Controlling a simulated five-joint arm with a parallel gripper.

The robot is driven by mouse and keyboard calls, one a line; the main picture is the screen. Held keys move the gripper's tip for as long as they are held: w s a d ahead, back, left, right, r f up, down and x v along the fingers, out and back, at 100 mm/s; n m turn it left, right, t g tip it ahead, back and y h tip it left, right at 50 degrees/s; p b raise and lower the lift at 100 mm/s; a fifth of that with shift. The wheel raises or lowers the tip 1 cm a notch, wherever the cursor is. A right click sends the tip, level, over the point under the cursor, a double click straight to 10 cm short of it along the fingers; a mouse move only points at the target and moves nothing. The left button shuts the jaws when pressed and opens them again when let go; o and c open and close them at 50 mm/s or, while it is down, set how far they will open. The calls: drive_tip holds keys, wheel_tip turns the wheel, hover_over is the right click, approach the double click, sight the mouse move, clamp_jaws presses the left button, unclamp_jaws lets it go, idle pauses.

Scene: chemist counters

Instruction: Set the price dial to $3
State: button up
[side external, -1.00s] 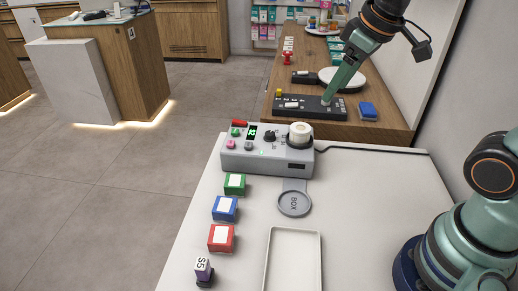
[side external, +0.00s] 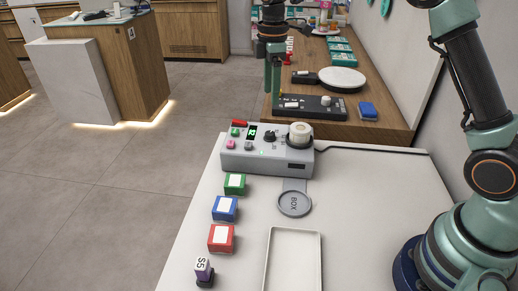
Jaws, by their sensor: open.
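A grey machine (side external: 262,160) stands at the back of the white table. On its top are a small black dial (side external: 269,136) with small markings beside it, and a dark display (side external: 252,132) with green characters too small to read surely. The price dial appears to be this black one; I cannot read its setting. My gripper (side external: 272,97) points down, open and empty, and shows in line with the space behind and above the dial, apart from it. Its fingers overlap the left end of a black panel (side external: 312,113) on the wooden counter behind.
Green (side external: 235,191), blue (side external: 217,214) and red (side external: 213,246) blocks, a stamp (side external: 204,278), a round BOX pad (side external: 294,216) and a tray (side external: 267,260) are in front.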

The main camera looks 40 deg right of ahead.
sight(270, 133)
wheel_tip(270, 133, down, 12)
drive_tip(key=shift+f, duration=0.1)
idle(0.5)
clamp_jaws()
